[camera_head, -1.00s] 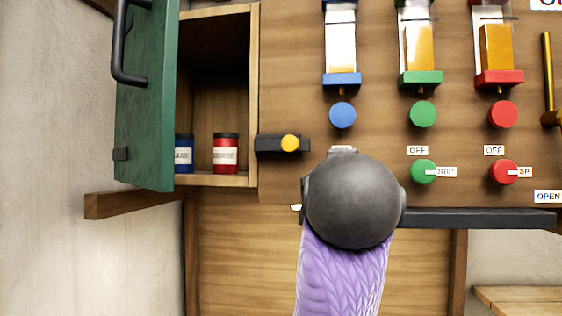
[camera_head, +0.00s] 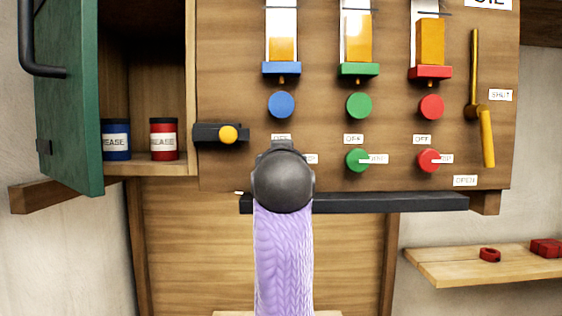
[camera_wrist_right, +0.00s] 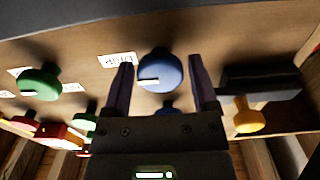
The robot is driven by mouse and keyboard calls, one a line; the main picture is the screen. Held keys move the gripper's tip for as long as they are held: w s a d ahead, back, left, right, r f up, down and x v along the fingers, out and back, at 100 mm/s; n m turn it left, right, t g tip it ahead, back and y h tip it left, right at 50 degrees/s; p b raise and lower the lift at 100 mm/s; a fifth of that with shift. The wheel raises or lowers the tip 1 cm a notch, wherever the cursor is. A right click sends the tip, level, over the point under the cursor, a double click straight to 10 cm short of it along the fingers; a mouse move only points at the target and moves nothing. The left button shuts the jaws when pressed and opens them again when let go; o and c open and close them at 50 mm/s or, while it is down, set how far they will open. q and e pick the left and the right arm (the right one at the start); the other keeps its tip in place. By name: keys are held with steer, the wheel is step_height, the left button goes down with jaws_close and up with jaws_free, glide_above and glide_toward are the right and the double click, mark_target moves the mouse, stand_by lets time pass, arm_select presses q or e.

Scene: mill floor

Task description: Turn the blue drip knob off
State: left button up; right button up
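The blue drip knob (camera_wrist_right: 161,72) shows in the right wrist view. Its white pointer line points left in that view, toward the DRIP label (camera_wrist_right: 117,59). My right gripper (camera_wrist_right: 160,64) is open, with one finger on each side of the knob and a gap on both sides. In the head view my right arm rises from below. Its dark round wrist (camera_head: 283,181) hides the knob and the fingers; an OFF label (camera_head: 281,138) shows just above. My left gripper is not in view.
Green (camera_head: 357,160) and red (camera_head: 428,161) drip knobs sit to the right. A yellow-tipped black latch (camera_head: 220,133) is at the left, beside an open cabinet with a green door (camera_head: 68,100) and two grease cans. A dark ledge (camera_head: 390,203) runs below; a brass lever (camera_head: 486,138) is far right.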

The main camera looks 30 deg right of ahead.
steer(key=c, duration=0.9)
steer(key=shift+n, duration=0.4)
steer(key=n+p, duration=0.1)
steer(key=n, duration=0.3)
steer(key=shift+d+r+n+p, duration=0.1)
steer(key=shift+r+n+p, duration=0.05)
steer(key=shift+n+p, duration=0.25)
steer(key=n+p, duration=0.2)
steer(key=n, duration=0.3)
steer(key=shift+n, duration=0.3)
steer(key=n, duration=0.2)
steer(key=shift+n+p, duration=0.3)
steer(key=shift+p, duration=0.05)
steer(key=shift+n, duration=2.3)
